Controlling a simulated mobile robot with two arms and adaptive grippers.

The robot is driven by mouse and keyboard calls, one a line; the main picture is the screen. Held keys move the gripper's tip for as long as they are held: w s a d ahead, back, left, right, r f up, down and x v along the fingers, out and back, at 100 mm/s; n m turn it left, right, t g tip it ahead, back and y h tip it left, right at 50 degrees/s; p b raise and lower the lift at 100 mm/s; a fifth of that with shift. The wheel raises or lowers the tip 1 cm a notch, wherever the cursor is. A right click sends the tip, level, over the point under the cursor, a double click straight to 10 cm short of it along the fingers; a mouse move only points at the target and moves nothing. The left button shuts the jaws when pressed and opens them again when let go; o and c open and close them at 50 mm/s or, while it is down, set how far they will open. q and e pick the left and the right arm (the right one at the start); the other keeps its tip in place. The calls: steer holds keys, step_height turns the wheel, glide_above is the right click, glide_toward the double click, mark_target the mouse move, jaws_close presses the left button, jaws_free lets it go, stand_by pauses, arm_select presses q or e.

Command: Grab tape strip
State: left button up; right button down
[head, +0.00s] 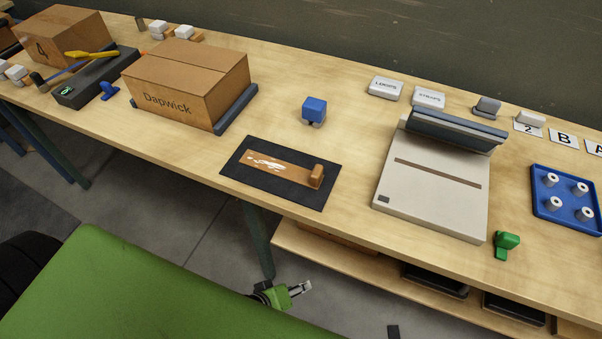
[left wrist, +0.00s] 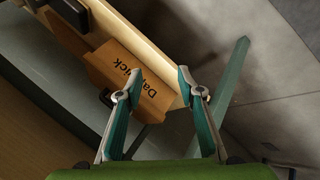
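The tape strip (head: 280,170) is a flat brown strip with white glare on its left part and a raised brown tab (head: 316,176) at its right end. It lies on a black mat (head: 240,177) near the front edge of the bench. My left gripper (head: 300,289) is in front of the bench and below its top, apart from the strip. In the left wrist view its two teal fingers (left wrist: 155,78) are spread with nothing between them. The strip cannot be made out in that view. My right gripper is not in view.
The Dapwick box (head: 185,85) stands left of the mat and shows in the left wrist view (left wrist: 152,98). A blue block (head: 314,109) is behind the mat. A beige sealer-like device (head: 430,185) stands to its right. A bench leg (head: 257,240) is near my left gripper.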

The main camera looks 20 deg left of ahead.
mark_target(313, 178)
arm_select(q)
steer(key=w+d+r+n+t+h+b, duration=0.1)
steer(key=w+d+r+n+t+h, duration=0.15)
steer(key=r, duration=0.95)
steer(key=w+d+r+n+t+h, duration=0.1)
steer(key=w+d+r+n, duration=0.15)
steer(key=r, duration=0.95)
steer(key=w+a+r+n+t+y, duration=0.1)
steer(key=a+r+n+t+y, duration=0.2)
steer(key=n, duration=0.9)
steer(key=w+a+r+n+t+y, duration=0.1)
steer(key=a+r+n+t+y, duration=0.25)
steer(key=n, duration=0.75)
steer(key=shift+t, duration=0.4)
steer(key=w, duration=0.2)
steer(key=w+a+f+p, duration=0.1)
steer(key=w, duration=0.2)
steer(key=w+p, duration=0.1)
steer(key=w, duration=0.1)
steer(key=shift+w+a+f, duration=0.15)
steer(key=shift+w+f, duration=0.15)
steer(key=shift+f, duration=0.05)
steer(key=w, duration=0.1)
steer(key=w+p, duration=0.1)
steer(key=w, duration=0.2)
steer(key=shift+w+d+r+p, duration=0.1)
steer(key=shift+w+d+p, duration=0.25)
steer(key=shift+w, duration=0.45)
steer(key=shift+s, duration=0.1)
